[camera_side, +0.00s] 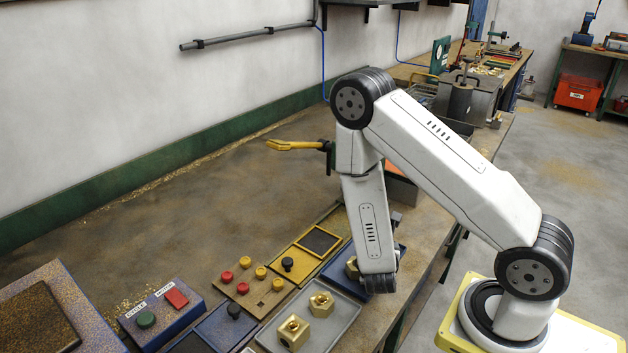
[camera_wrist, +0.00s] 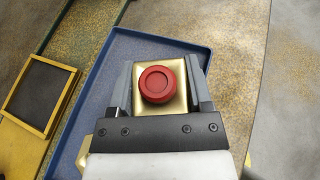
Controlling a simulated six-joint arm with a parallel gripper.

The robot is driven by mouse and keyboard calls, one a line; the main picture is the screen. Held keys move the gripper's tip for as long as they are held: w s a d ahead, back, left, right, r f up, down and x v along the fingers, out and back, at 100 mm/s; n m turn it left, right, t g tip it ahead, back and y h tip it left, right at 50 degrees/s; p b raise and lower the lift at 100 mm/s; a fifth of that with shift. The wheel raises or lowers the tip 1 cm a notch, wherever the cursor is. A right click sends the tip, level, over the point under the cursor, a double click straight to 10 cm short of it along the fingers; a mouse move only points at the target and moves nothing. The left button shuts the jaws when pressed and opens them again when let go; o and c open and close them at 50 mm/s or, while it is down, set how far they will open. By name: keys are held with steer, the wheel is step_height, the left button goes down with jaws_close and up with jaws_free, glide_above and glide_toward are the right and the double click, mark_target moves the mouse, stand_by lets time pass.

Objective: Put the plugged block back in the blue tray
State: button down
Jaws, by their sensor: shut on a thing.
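In the wrist view, my gripper (camera_wrist: 160,78) is shut on a brass block (camera_wrist: 178,108) with a round red plug (camera_wrist: 157,84) in its top. The jaws lie on its left and right sides. The block appears over the blue tray (camera_wrist: 108,80), near its right edge; whether it touches the floor is hidden. Another brass piece (camera_wrist: 84,152) shows at the lower left inside the tray. In the side view, my arm covers the gripper and much of the blue tray (camera_side: 337,279). A brass block (camera_side: 351,268) shows left of my wrist; I cannot tell which one.
A grey tray (camera_side: 342,333) with two brass blocks (camera_side: 294,332) lies in front. A yellow-framed dark pad (camera_side: 318,241) and a board with red and yellow plugs (camera_side: 250,288) lie left of the blue tray. The bench's right edge is close. A yellow-handled tool (camera_side: 293,145) shows behind my arm.

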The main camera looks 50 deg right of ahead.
steer(key=shift+f, duration=0.15)
jaws_free()
stand_by(0.4)
steer(key=shift+v, duration=3.8)
